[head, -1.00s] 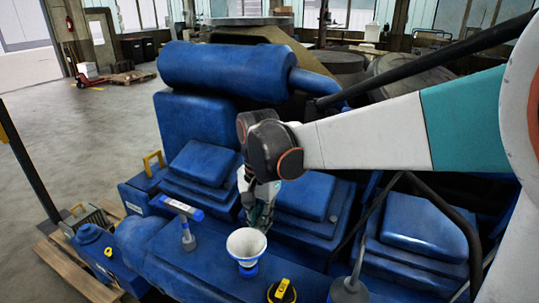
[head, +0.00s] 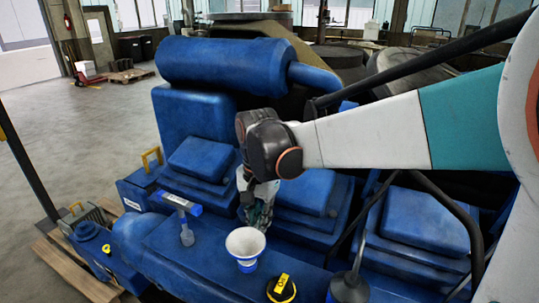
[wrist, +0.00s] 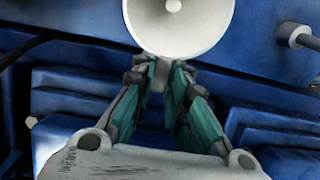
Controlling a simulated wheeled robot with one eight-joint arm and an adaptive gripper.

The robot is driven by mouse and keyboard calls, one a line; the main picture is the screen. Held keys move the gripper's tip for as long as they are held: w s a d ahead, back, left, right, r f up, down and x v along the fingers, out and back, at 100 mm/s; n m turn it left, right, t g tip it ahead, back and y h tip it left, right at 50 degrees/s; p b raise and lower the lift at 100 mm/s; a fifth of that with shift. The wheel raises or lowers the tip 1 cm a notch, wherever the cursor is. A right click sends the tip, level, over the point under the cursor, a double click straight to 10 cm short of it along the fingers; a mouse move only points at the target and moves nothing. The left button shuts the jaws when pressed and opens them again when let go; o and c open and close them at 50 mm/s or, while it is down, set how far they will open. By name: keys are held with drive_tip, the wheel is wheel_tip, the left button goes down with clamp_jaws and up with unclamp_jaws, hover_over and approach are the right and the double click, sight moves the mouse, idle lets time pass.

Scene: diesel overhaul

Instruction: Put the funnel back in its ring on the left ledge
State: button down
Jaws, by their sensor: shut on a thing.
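The white funnel (head: 245,241) stands upright, wide mouth up, over the blue ledge (head: 205,258) of the engine. A blue band (head: 248,268) shows just under its cone; I cannot tell whether this is the ring or part of the funnel, or whether the funnel is seated. My gripper (head: 264,222) is behind the funnel, pointing down. In the wrist view the fingertips of my gripper (wrist: 160,68) close just below the bowl of the funnel (wrist: 178,28), shut on it. The spout is mostly hidden.
A grey post with a blue-ended bar (head: 183,212) stands left of the funnel. Blue engine covers (head: 305,194) rise behind. Bare ledge lies left of the funnel.

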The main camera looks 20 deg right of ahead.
drive_tip(key=shift+s+f+b, duration=0.1)
drive_tip(key=shift+f+b, duration=0.2)
drive_tip(key=shift+f, duration=0.2)
drive_tip(key=c, duration=1.5)
unclamp_jaws()
drive_tip(key=shift+r, duration=0.15)
wheel_tip(320, 180, up, 12)
drive_tip(key=shift+f, duration=0.1)
